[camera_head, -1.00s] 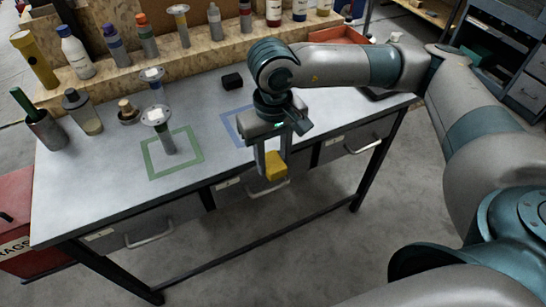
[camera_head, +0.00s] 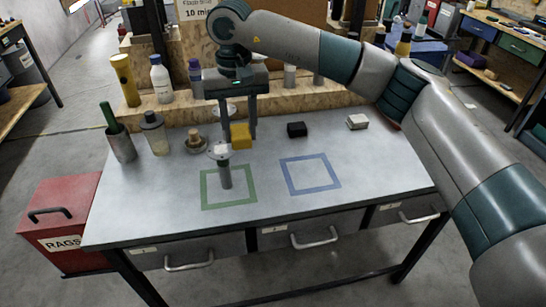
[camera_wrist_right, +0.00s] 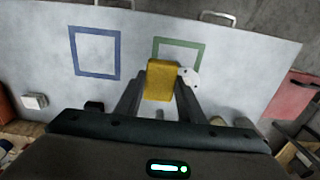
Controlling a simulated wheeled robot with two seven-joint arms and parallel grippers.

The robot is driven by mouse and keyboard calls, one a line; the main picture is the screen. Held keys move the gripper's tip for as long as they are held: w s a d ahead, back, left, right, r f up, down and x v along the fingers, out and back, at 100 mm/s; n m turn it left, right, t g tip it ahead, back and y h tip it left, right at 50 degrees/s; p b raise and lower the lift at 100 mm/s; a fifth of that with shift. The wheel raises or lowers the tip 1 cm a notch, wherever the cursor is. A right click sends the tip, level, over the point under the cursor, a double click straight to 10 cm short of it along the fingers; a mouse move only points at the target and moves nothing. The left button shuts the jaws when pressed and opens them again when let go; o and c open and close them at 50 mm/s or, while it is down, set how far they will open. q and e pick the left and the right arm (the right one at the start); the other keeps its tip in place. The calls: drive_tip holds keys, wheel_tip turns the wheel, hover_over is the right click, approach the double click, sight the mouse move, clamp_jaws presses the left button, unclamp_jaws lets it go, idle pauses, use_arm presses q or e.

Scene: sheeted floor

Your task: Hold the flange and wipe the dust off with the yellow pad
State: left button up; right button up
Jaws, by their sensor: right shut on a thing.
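The flange (camera_head: 224,176) stands upright inside the green square on the table, a grey stem with a wide round top. Its pale top also shows in the right wrist view (camera_wrist_right: 190,77), beside the pad; dust cannot be made out clearly. My right gripper (camera_head: 239,130) is shut on the yellow pad (camera_head: 241,137) and points down. The pad is close to the flange's top, slightly up and to its right in the head view; I cannot tell whether they touch. The pad fills the space between the fingers in the wrist view (camera_wrist_right: 161,80). My left gripper is out of view.
A blue square (camera_head: 310,187) on the table is empty. A black block (camera_head: 297,129) and a pale block (camera_head: 357,121) lie toward the back. A knobbed piece (camera_head: 196,141), a bottle (camera_head: 155,134) and a green-handled cup (camera_head: 120,142) stand at left. A shelf (camera_head: 180,116) with bottles backs the table.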

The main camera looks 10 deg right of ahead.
drive_tip(key=w+a+r, duration=0.2)
drive_tip(key=a+r, duration=0.2)
drive_tip(key=a, duration=0.1)
drive_tip(key=shift+w+r, duration=0.2)
drive_tip(key=shift+w, duration=0.1)
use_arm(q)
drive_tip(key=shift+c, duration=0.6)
